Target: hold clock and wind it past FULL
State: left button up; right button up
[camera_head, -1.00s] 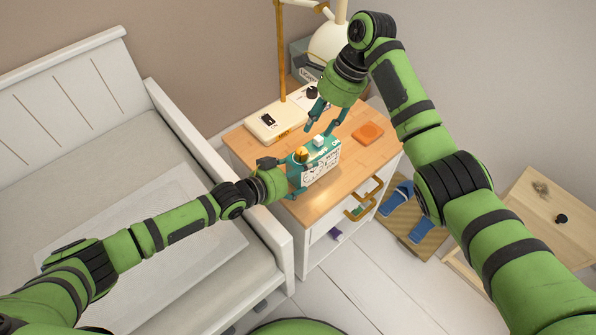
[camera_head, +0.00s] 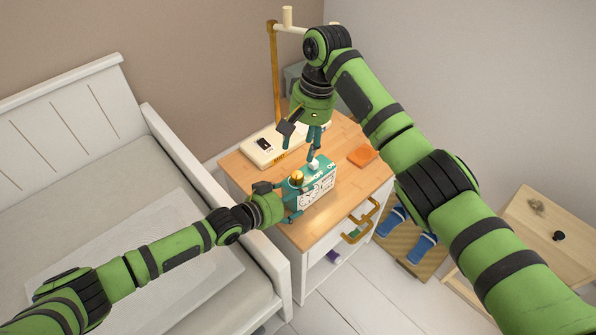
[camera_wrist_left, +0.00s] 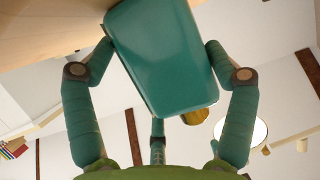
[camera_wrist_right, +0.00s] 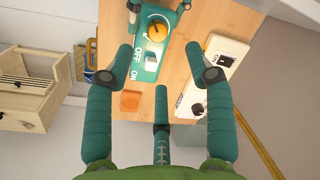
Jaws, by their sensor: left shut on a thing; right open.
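The clock (camera_head: 316,190) is a teal box with a white printed front, a yellow winding knob (camera_head: 297,177) and a white ON/OFF switch (camera_head: 313,163) on top. It is at the front of the wooden nightstand top; I cannot tell whether it touches the wood. My left gripper (camera_head: 293,203) is shut on the clock's left end; the left wrist view shows the teal body (camera_wrist_left: 165,60) between its fingers. My right gripper (camera_head: 313,146) is open above the clock's switch end. In the right wrist view, the knob (camera_wrist_right: 156,30) and switch (camera_wrist_right: 148,58) lie beyond its spread fingers.
A white device (camera_head: 266,147) with a black knob (camera_wrist_right: 198,108) lies behind the clock. An orange square (camera_head: 362,156) lies to the right on the nightstand (camera_head: 345,185). The bed (camera_head: 120,215) is on the left. Blue slippers (camera_head: 422,247) and a wooden box (camera_head: 540,225) are lower right.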

aim_at(298, 175)
jog(key=f+n, duration=0.3)
jog(key=n, duration=0.2)
jog(key=f+n+h, duration=0.1)
jog(key=f+n, duration=0.3)
jog(key=n, duration=0.1)
jog(key=a+f+n+h, duration=0.1)
jog(key=f+n, duration=0.2)
jog(key=n, duration=0.2)
jog(key=shift+f+t, duration=0.3)
grip_shut()
